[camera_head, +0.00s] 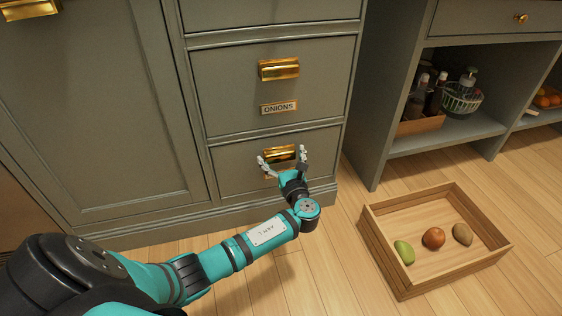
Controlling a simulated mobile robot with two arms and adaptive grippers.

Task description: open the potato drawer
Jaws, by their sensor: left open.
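The bottom drawer (238,165) of the grey-green cabinet is shut. Its brass cup handle (280,154) sits near the middle of its front. The label below this handle is mostly hidden behind my gripper, so I cannot read it. My left gripper (282,159) is open, with its two fingers spread to either side of the brass handle. I cannot tell whether the fingers touch the handle or the drawer front. My right gripper is not in view.
The drawer labelled ONIONS (270,75) above is shut. A wooden crate (378,246) with a mango, an onion and a potato-like item stands on the floor at right. Open shelves (450,133) hold bottles and a basket. Floor between cabinet and crate is clear.

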